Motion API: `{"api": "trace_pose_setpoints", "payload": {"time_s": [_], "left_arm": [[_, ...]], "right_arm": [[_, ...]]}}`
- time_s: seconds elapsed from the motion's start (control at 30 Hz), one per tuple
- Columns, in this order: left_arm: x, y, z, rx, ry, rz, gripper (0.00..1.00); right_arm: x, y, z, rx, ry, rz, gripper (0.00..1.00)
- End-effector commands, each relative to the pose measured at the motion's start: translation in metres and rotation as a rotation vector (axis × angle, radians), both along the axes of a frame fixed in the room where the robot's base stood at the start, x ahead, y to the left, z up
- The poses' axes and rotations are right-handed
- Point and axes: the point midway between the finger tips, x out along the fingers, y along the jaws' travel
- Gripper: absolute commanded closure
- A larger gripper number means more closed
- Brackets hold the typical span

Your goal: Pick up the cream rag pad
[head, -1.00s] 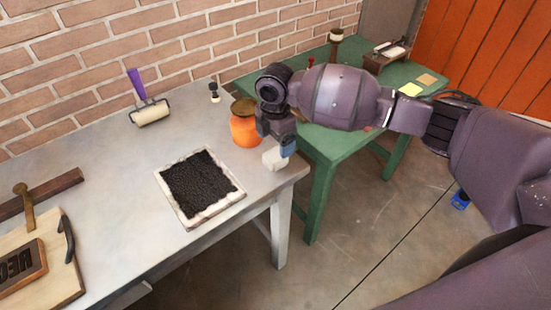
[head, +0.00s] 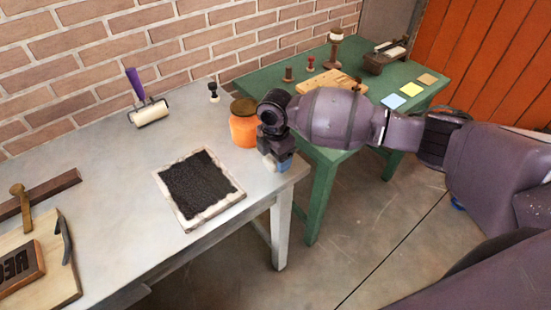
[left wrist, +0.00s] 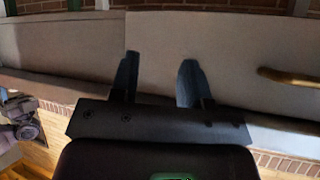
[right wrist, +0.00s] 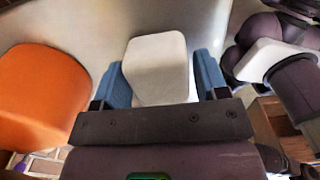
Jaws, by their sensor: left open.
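The cream rag pad (right wrist: 158,68) is a pale, rounded block on the grey table's right end, beside the orange jar. In the head view only a sliver of the pad (head: 269,163) shows, the rest hidden by my right gripper (head: 277,165). In the right wrist view my right gripper (right wrist: 162,82) has its blue fingers apart, one on each side of the pad. A narrow gap shows at the right finger; contact at the left finger is unclear. My left gripper (left wrist: 158,80) is open and empty, and is outside the head view.
The orange jar (head: 243,129) stands close to my right gripper. An inked slab (head: 233,197) lies left of it, with a purple-handled roller (head: 150,112) behind. The grey table (head: 115,190) ends just right of the pad; a green table (head: 325,185) stands beyond.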

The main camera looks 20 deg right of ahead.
Motion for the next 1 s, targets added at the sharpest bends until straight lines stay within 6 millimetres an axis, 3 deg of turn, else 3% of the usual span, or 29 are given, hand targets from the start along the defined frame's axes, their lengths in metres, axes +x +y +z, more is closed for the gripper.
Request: {"api": "trace_pose_setpoints", "payload": {"time_s": [0.03, 0.2, 0.23, 0.57, 1.0], "left_arm": [[0.000, 0.000, 0.000, 0.000, 0.000, 0.000, 0.57], [0.002, 0.000, 0.000, 0.000, -0.003, -0.002, 0.57], [0.002, 0.000, 0.001, 0.000, -0.003, -0.002, 0.57], [0.006, -0.001, 0.004, 0.000, -0.012, -0.004, 0.57], [0.009, -0.001, 0.017, 0.001, -0.024, -0.005, 0.57]], "right_arm": [[0.000, 0.000, 0.000, 0.000, 0.000, 0.000, 0.41], [0.000, 0.000, 0.000, 0.000, 0.000, 0.000, 0.67], [0.000, 0.000, 0.000, 0.000, 0.000, 0.000, 0.68], [0.001, 0.000, 0.011, 0.001, -0.003, -0.001, 0.69], [0.001, 0.000, 0.084, 0.000, -0.003, -0.001, 0.69]]}}
